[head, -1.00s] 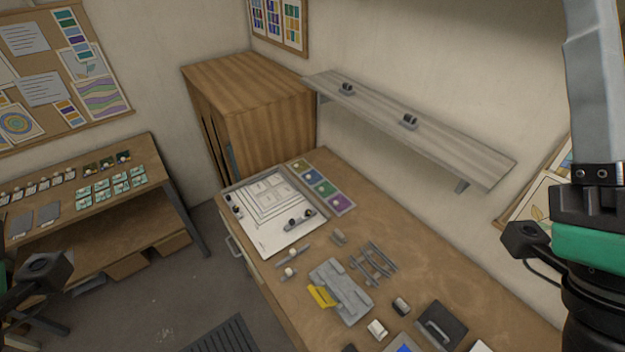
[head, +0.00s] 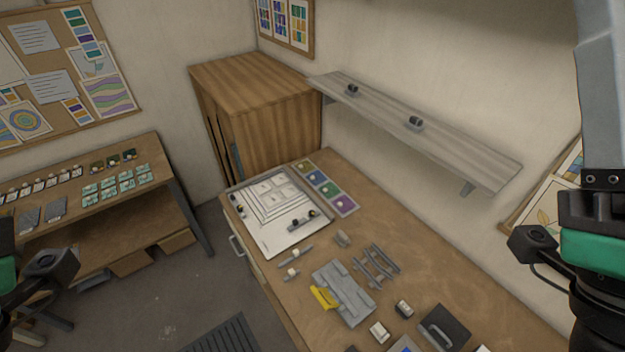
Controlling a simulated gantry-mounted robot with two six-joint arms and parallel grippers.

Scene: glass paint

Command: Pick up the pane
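I cannot single out the pane for sure. A white board (head: 287,243) with drawn nested rectangles lies at the far left end of the workbench, and any clear glass on it is too hard to see. Coloured squares (head: 330,189) in yellow, blue, green and purple lie in a row beside it. My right gripper (head: 600,120) stands upright at the right edge, close to the camera and away from the bench things. One grey finger-like part shows; its opening is hidden. At the left edge only part of my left wrist shows, without fingers.
The workbench (head: 440,275) carries a grey fixture (head: 343,292) with a yellow part, grey bars (head: 376,264) and a dark handled block (head: 440,330). A wall shelf (head: 440,135) hangs above. A side table (head: 110,200) at left holds small cards. A wooden cabinet (head: 265,120) stands behind.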

